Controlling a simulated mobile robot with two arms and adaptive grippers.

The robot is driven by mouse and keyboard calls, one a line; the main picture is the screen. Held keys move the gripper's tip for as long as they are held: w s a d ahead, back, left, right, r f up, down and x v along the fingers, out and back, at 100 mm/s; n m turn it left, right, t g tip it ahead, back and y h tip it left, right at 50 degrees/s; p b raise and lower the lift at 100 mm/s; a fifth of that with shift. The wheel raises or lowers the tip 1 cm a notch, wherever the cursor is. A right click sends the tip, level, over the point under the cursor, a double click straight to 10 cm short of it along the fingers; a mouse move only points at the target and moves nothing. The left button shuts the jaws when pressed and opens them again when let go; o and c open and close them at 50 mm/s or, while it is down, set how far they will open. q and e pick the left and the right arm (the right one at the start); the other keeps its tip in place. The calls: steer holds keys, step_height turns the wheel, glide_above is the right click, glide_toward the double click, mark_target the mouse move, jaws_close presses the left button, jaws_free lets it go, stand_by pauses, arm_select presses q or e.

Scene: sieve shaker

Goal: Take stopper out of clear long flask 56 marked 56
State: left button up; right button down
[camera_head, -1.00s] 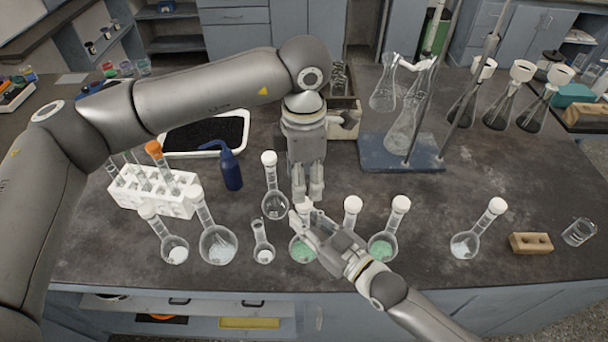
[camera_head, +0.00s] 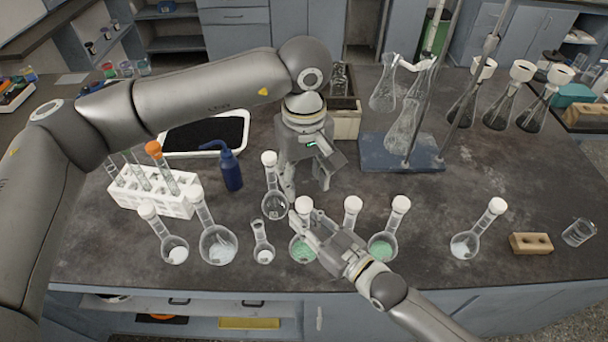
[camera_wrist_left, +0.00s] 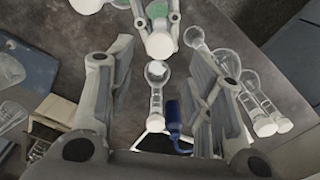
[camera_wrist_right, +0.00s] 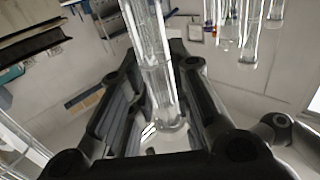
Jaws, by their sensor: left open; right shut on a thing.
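My right gripper (camera_head: 312,230) is shut on the neck of a clear long flask (camera_head: 303,249) with green contents, upright at the front middle of the bench. Its white stopper (camera_head: 304,203) sits on top and also shows in the left wrist view (camera_wrist_left: 160,46). The glass neck stands between the right fingers in the right wrist view (camera_wrist_right: 152,60). My left gripper (camera_head: 306,188) is open and empty just behind and above that stopper, its fingers pointing down and spread wide. I cannot read the mark 56 on any flask.
A stoppered flask (camera_head: 275,205) stands close left of my left gripper. More flasks stand to the right (camera_head: 382,247) and left (camera_head: 218,245). A blue bottle (camera_head: 231,172), white tube rack (camera_head: 155,200) and blue stand base (camera_head: 400,153) lie around.

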mark_target(304, 202)
arm_select(q)
steer(key=shift+f, duration=4)
